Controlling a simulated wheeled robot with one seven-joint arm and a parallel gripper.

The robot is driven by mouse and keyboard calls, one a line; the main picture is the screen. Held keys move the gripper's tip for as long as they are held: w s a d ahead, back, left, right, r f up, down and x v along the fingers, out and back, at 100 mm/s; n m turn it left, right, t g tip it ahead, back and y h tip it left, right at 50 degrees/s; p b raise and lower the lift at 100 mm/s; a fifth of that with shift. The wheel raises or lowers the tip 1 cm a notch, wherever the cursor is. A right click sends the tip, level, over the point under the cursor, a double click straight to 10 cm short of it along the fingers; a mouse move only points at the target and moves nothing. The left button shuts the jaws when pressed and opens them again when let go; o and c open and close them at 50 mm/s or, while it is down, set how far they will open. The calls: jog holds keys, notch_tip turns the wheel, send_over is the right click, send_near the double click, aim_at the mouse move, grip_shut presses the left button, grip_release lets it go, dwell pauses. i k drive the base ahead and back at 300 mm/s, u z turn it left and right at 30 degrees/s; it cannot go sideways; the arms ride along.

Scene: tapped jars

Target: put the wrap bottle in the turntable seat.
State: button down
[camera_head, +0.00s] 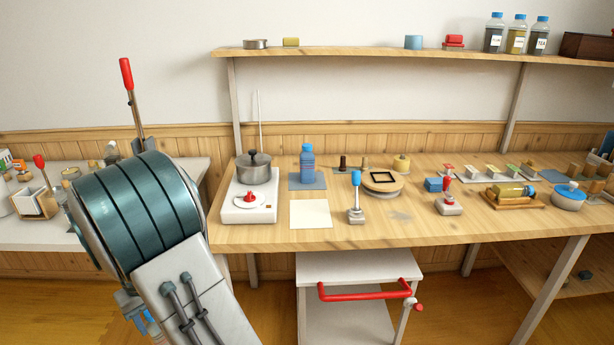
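A translucent blue bottle with a blue cap (307,165) stands upright on a blue mat at the back left of the wooden bench; I take it for the wrap bottle. The turntable (368,186) is a round wooden disc to its right, with a black square frame (382,177) on top as the seat. The seat looks empty. A blue-handled lever (355,198) stands in front of the turntable's left side. My arm fills the lower left of the view; my gripper cannot be made out.
A pot (254,168) sits on a white burner left of the bottle. A white sheet (310,214) lies in front of the mat. A red-handled lever (448,195) and a bottle lying in a tray (510,192) are to the right. A cart (350,268) stands below the bench.

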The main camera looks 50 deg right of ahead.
aim_at(382, 178)
jog(key=u, duration=1.2)
jog(key=k, duration=1.55)
jog(key=z, duration=1.7)
